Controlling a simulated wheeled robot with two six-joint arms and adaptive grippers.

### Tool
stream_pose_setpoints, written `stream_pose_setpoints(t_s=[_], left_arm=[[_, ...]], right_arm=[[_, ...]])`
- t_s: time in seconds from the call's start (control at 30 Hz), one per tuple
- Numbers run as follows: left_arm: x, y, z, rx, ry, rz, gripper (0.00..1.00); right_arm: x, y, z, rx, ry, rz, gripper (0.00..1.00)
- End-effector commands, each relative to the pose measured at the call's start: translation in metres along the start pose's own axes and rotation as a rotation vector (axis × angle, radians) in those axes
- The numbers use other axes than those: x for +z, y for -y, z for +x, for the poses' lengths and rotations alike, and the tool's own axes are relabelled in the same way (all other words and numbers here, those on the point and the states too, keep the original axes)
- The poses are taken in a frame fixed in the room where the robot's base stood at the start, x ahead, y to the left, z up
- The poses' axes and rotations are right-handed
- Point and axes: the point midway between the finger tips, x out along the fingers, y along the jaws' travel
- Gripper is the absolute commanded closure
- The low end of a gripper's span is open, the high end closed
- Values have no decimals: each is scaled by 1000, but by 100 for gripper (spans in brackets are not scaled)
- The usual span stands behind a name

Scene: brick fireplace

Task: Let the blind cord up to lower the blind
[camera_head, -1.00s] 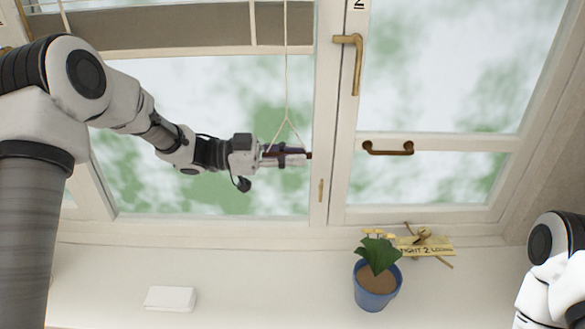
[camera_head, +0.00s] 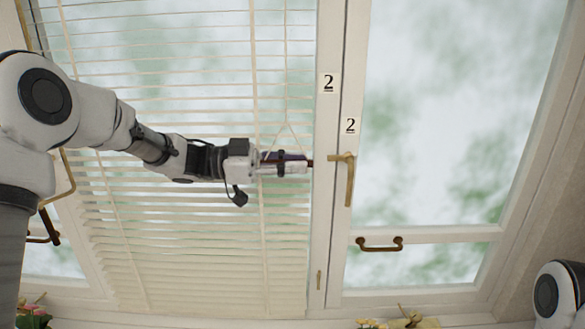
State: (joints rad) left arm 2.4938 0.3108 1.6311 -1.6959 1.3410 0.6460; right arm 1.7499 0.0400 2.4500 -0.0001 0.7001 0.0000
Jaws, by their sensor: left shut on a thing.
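The blind (camera_head: 190,265) hangs over the left window, its pale slats spread down to near the sill, with gaps between the upper slats. The thin blind cord (camera_head: 286,75) comes down from above and splits into a small triangle at a dark reddish handle (camera_head: 310,162). My left gripper (camera_head: 290,163) is shut on this handle, in front of the slats beside the window's middle post. The right arm shows only as a link at the lower right edge; its gripper is out of view.
A brass window handle (camera_head: 348,178) is just right of my left gripper. A brass pull bar (camera_head: 379,244) is on the right window's lower rail. Labels reading 2 (camera_head: 328,83) are on the posts. Flowers (camera_head: 35,314) show at the bottom left.

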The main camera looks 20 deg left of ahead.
Motion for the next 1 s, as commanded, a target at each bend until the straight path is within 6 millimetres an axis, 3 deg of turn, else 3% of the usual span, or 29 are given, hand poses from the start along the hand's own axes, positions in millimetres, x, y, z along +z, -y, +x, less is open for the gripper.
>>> stream_pose_setpoints(t_s=[0.3,0.33,0.4,0.77,0.87,1.0], left_arm=[[0,0,0,0,0,1,100],[0,0,0,0,0,0,78],[0,0,0,0,0,0,60],[-1,1,-6,-2,-2,0,60],[-1,1,-21,-4,-4,0,60],[-1,2,-57,-6,-5,1,60]], right_arm=[[0,0,0,0,0,0,18],[0,0,0,0,0,0,18],[0,0,0,0,0,0,18],[0,0,0,0,0,0,18],[0,0,0,0,0,0,18],[0,0,0,0,0,0,18]])
